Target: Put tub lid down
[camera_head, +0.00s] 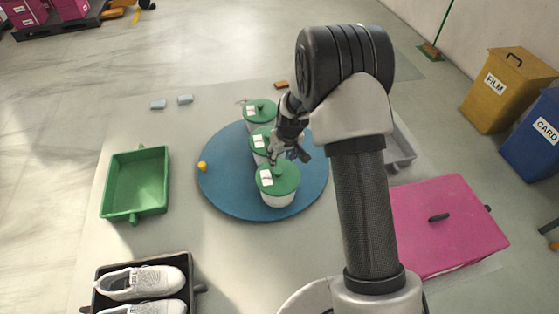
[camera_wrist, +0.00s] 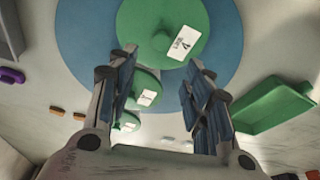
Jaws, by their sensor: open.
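Three white tubs with green lids stand in a row on a round blue board (camera_head: 225,190). The front tub's lid (camera_head: 278,177) sits on its tub and has a white label; the same lid is large in the wrist view (camera_wrist: 160,30). The middle lid (camera_head: 260,138) is partly hidden by my gripper, and the back lid (camera_head: 262,109) is clear of it. My gripper (camera_head: 294,154) is open and empty, just behind and above the front lid. In the wrist view its fingers (camera_wrist: 160,68) are spread, with the middle lid (camera_wrist: 147,88) showing between them, farther off.
A green tray (camera_head: 137,182) stands left of the board; a black crate (camera_head: 185,262) with white shoes is at front left. A pink box (camera_head: 445,228) is at right, with a grey tray (camera_head: 402,148) behind it. A yellow knob (camera_head: 202,166) is on the board's left edge.

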